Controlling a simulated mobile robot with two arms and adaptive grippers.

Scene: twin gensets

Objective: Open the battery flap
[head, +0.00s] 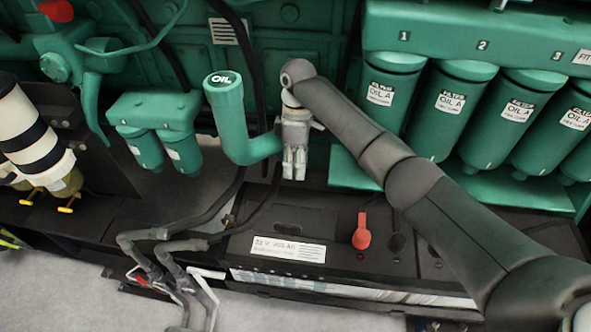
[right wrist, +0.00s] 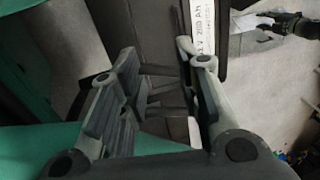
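The black battery box (head: 325,212) lies below the green machinery, with a white 12 V label (head: 288,248) on top. A dark raised outline (head: 291,228) shows on its top behind the label; I cannot tell if it is the flap. Nothing on the box visibly stands raised open. My right gripper (head: 294,172) points down above the box's back edge. In the right wrist view its two fingers (right wrist: 165,88) stand apart with nothing held, and the label (right wrist: 201,25) shows beyond them.
A red terminal cover (head: 361,233) stands on the box, right of the label. A green oil pipe (head: 235,118) rises just left of my right gripper. Green oil filters (head: 441,108) hang at right behind my right arm. Dark hoses run at left; open floor (head: 50,285) lies in front.

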